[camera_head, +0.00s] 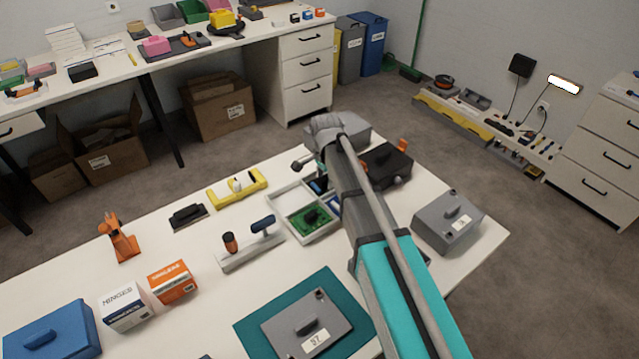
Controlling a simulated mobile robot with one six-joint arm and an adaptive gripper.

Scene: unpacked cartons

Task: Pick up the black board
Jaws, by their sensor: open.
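A small flat dark plate (187,216) with a raised black block on top lies alone at the left rear of the near white table. A white divided tray (283,196) stands to its right. It holds a green board (311,218) and a dark board-like piece (318,186), partly blocked by my arm. I cannot tell which dark piece is the black board. My arm reaches up from the bottom right across the table, covering the tray's right side. I cannot make out my gripper's fingers, and nothing held is visible.
A yellow fixture (238,187) and a white holder (250,251) with two knobs flank the tray. An orange clamp (119,238), hinge boxes (172,281), a grey case (307,326) on a teal mat, a grey box (447,222) and a black box (387,165) also stand there.

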